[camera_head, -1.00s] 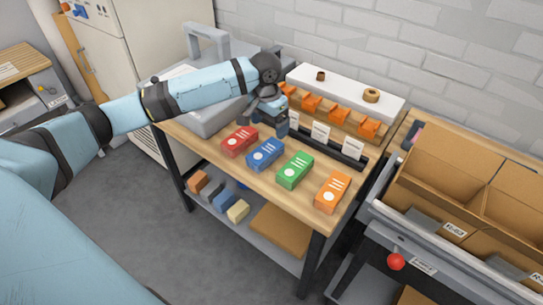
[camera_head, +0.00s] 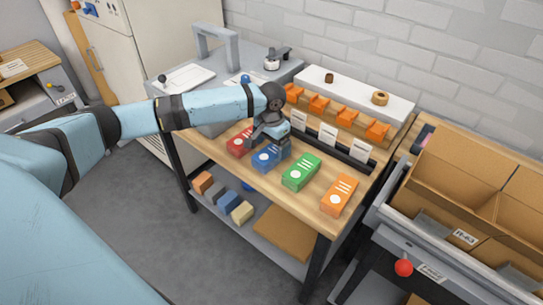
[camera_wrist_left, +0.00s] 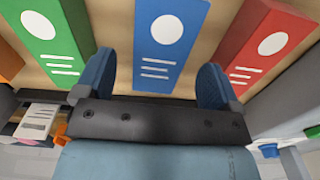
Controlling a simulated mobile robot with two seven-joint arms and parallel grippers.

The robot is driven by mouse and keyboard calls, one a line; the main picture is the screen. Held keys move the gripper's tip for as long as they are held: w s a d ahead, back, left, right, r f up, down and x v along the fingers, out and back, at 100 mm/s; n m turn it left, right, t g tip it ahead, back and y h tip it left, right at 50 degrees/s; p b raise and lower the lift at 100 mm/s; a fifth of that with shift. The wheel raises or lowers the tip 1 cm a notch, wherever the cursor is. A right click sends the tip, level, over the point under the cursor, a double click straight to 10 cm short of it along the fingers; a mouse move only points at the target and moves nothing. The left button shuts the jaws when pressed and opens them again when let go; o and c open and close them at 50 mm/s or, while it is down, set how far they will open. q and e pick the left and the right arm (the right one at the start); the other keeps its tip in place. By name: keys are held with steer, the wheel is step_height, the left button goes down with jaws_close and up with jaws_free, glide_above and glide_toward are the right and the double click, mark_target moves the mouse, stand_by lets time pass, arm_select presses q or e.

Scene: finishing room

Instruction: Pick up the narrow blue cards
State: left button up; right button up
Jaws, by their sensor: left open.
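The narrow blue cards (camera_head: 266,158) form a blue block with a white disc and white lines, lying on the wooden table between a red block (camera_head: 240,141) and a green block (camera_head: 301,172). My left gripper (camera_head: 276,143) is just above the blue block and partly covers it in the head view. In the left wrist view the blue block (camera_wrist_left: 170,40) lies between the two open blue fingers (camera_wrist_left: 154,82), with wood showing on both sides. I cannot tell whether the fingers touch it. My right gripper is not in view.
An orange block (camera_head: 339,195) lies at the table's right end. A dark rack with white labels (camera_head: 328,136) and orange holders (camera_head: 348,118) stand behind the row. Cardboard bins (camera_head: 455,185) are at the right. A lower shelf (camera_head: 275,232) holds small coloured blocks.

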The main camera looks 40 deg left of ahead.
mark_target(271, 151)
arm_select(q)
step_height(271, 151, down, 3)
steer(key=shift+f, duration=0.1)
steer(key=c, duration=1.1)
